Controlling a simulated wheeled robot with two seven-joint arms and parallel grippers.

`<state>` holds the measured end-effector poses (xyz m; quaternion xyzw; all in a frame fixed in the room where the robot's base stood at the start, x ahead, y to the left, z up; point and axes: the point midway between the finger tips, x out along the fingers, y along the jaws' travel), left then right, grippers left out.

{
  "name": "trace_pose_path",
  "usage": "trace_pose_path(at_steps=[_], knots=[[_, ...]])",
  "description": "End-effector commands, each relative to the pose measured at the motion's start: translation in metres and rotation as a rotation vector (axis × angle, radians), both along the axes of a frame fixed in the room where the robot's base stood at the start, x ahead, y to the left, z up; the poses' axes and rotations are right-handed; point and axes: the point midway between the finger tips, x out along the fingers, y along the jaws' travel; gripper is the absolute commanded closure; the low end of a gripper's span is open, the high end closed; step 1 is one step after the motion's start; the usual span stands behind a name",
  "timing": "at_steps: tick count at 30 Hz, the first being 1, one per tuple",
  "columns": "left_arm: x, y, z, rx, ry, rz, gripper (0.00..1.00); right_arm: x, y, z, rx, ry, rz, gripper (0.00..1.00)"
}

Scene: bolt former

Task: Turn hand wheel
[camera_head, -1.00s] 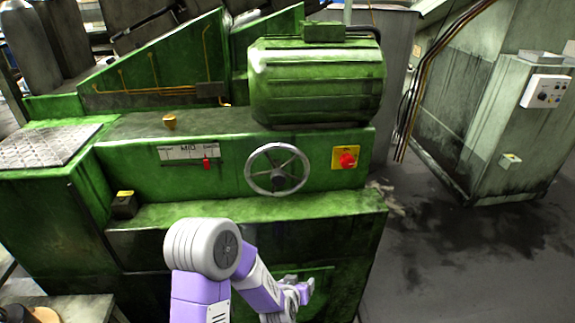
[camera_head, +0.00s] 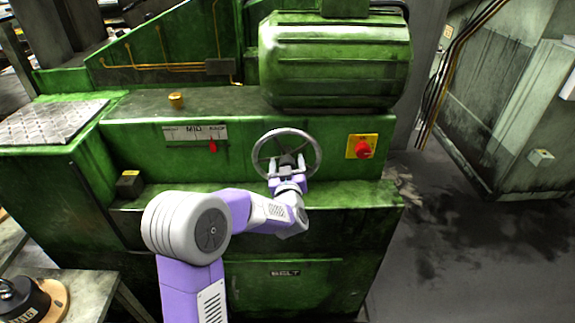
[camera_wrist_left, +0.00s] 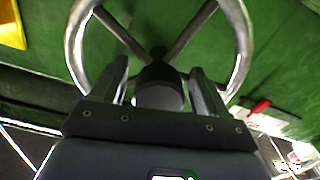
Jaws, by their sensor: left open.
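The hand wheel (camera_head: 315,146), a silver spoked ring with a dark hub, is on the front of the green machine in the head view. It also shows in the left wrist view (camera_wrist_left: 241,50), with its hub (camera_wrist_left: 158,86) near the middle. My left gripper (camera_head: 287,164) is in front of the wheel's lower middle. In the left wrist view its two fingers (camera_wrist_left: 160,78) are open, one on each side of the hub. I cannot tell whether they touch the hub. My right gripper is not in view.
A red knob on a yellow plate (camera_head: 362,147) is right of the wheel. A scale with a red pointer (camera_head: 213,146) is to its left. A green ledge (camera_head: 350,196) juts out below the wheel. Open floor (camera_head: 460,260) lies at the right.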

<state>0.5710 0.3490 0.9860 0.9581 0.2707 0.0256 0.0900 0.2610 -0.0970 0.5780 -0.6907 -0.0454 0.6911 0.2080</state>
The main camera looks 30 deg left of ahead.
Motion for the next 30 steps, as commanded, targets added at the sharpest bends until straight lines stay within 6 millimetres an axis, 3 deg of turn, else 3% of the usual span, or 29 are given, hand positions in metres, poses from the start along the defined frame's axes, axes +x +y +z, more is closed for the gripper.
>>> trace_pose_path(at_steps=[10,24,30], knots=[[0.0037,0.0023,0.0001,0.000,0.000,-0.001,0.27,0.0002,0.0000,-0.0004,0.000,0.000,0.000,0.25],[0.0035,0.0020,-0.0002,0.000,0.001,-0.001,0.99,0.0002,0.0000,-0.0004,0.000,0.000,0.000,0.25],[0.0048,-0.0001,-0.0001,0.008,0.006,-0.004,1.00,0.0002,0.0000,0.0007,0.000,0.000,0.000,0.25]])
